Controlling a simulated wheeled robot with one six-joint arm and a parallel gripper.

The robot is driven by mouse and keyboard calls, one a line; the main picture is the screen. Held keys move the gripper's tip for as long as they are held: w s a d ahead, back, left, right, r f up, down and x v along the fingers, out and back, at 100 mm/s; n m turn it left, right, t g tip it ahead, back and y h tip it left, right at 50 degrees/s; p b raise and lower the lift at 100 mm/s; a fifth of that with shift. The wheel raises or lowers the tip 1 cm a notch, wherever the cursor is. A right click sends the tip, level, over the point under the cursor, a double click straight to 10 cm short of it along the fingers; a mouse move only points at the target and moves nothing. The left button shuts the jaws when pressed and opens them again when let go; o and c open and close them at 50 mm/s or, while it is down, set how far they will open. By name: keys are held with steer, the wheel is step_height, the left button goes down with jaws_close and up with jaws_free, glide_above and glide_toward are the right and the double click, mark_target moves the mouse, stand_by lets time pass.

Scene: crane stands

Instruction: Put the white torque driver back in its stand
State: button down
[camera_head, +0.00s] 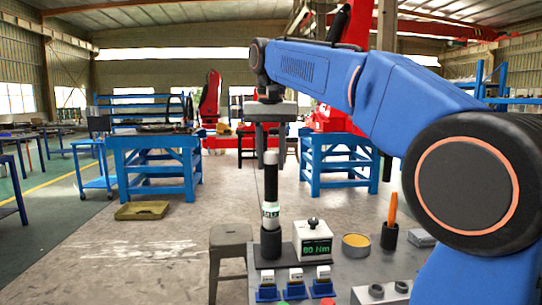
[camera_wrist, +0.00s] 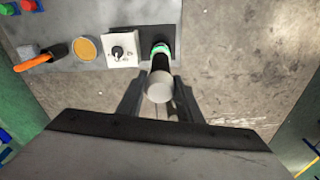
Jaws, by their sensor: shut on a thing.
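The white torque driver (camera_head: 271,210) is upright, with a pale cap, a black grip and a white lower part with a green band. My gripper (camera_head: 270,150) is shut on the driver's top end from above. In the wrist view, the driver's pale cap (camera_wrist: 159,88) shows between the fingers of my gripper (camera_wrist: 160,98). The black stand (camera_head: 271,246), a short cup on a dark base plate, is directly below the driver. The driver's lower end meets the cup's mouth in the head view; I cannot tell how deep it sits.
A yellow-topped tin (camera_head: 356,244) and a black holder (camera_head: 389,236) with an orange-handled tool stand farther right. Small blue holders (camera_head: 295,288) line the front. A stool (camera_head: 230,240) is left.

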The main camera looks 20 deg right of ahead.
mark_target(271, 170)
steer(key=shift+f, duration=1.7)
steer(key=c, duration=1.2)
jaws_free()
steer(key=shift+f, duration=0.1)
steer(key=shift+s+a+r, duration=0.1)
steer(key=shift+s+r, duration=0.05)
steer(key=shift+r, duration=1.1)
steer(key=shift+s+r, duration=0.1)
steer(key=shift+r, duration=1.15)
